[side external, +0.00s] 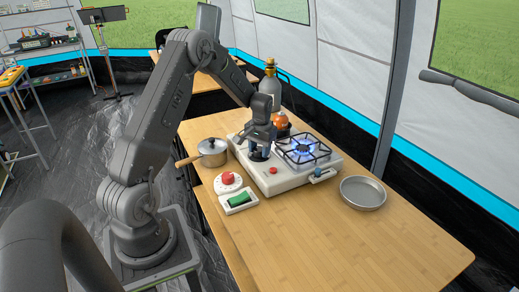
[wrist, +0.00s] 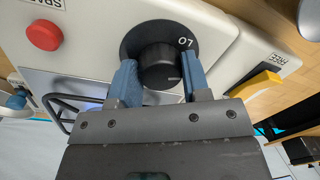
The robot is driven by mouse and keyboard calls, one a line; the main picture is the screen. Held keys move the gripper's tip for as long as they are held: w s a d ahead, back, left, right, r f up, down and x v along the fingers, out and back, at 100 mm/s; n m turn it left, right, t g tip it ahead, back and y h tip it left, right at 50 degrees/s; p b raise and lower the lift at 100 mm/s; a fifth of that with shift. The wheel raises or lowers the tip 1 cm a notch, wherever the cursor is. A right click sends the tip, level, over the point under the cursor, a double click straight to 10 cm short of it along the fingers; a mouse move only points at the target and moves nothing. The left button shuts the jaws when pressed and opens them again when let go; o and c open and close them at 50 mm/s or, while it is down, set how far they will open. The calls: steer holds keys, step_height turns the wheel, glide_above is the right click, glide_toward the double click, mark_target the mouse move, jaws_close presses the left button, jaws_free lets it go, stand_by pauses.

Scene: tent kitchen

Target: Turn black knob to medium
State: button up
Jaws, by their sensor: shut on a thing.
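The black knob (wrist: 160,68) sits on a dark round dial plate on the white stove (wrist: 223,38), and the letters "LO" show on the plate. My gripper (wrist: 158,82) is shut on the knob, with one blue finger on each side of it. In the side view, my gripper (side external: 260,150) points down at the left part of the stove (side external: 275,181) and hides most of the knob. A blue flame burns on the stove's burner (side external: 302,149). Other dial labels are hidden or out of view.
A red button (side external: 273,170) is on the stove front. A lidded pot (side external: 212,152), a red-knobbed dial (side external: 228,180) and a green switch (side external: 238,200) stand to the left. A metal pan (side external: 363,193) lies to the right. The table's front is clear.

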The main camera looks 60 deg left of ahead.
stand_by(0.4)
steer(key=o, duration=0.9)
steer(key=shift+r, duration=0.1)
steer(key=shift+w+d+r, duration=0.1)
steer(key=shift+d+r, duration=0.05)
steer(key=shift+r, duration=3.3)
steer(key=shift+w+d+r, duration=0.1)
steer(key=shift+d+r, duration=0.05)
steer(key=shift+r, duration=3.25)
